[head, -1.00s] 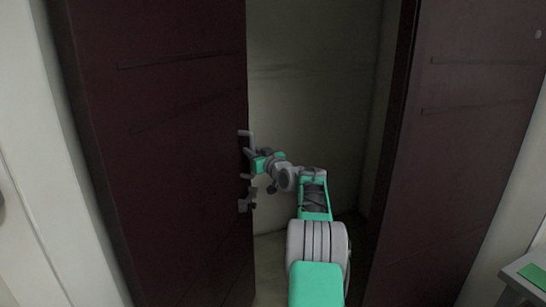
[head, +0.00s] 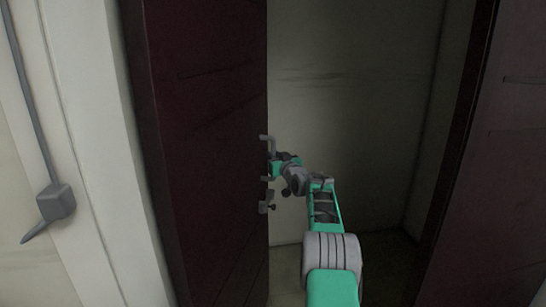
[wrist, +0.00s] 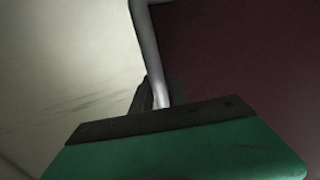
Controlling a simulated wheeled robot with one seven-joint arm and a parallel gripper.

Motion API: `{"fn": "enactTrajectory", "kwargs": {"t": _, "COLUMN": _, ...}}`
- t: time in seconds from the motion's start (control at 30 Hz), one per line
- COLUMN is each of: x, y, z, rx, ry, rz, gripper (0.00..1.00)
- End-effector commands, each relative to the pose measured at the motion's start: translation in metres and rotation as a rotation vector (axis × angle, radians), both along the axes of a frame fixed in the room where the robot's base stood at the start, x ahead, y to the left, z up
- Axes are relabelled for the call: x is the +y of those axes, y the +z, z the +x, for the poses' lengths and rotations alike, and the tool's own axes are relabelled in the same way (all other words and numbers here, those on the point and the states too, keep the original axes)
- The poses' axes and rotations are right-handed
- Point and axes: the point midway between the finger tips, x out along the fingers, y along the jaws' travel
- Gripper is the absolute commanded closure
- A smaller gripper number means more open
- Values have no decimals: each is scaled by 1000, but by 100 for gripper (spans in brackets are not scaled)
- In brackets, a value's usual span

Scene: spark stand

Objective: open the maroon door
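The maroon door (head: 205,130) stands ajar on the left in the head view, its free edge near the middle. Its grey handle (head: 266,138) is at that edge. A grey latch piece (head: 265,207) sits below it. My gripper (head: 271,168) is at the handle. In the wrist view the maroon door (wrist: 245,55) fills the right side, and the handle bar (wrist: 146,35) runs down between the dark fingers of my gripper (wrist: 158,95). The fingers look closed around the bar; their tips are partly hidden.
A second maroon panel (head: 490,170) stands at the right. Between the two is an opening with a plain pale wall (head: 350,110) behind it and bare floor. At the left are a white door frame (head: 85,120) and a grey wall box with a lever (head: 55,203).

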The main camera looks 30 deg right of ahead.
Motion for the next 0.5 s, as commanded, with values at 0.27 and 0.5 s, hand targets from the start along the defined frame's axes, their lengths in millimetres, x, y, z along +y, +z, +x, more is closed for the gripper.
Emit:
{"fn": "enactTrajectory", "kwargs": {"t": 0.27, "x": -1, "y": 0, "z": 0, "rx": 1, "ry": -1, "rz": 0, "gripper": 60}}
{"fn": "enactTrajectory", "kwargs": {"t": 0.5, "x": 0, "y": 0, "z": -1, "rx": 1, "ry": 0, "rz": -1, "gripper": 60}}
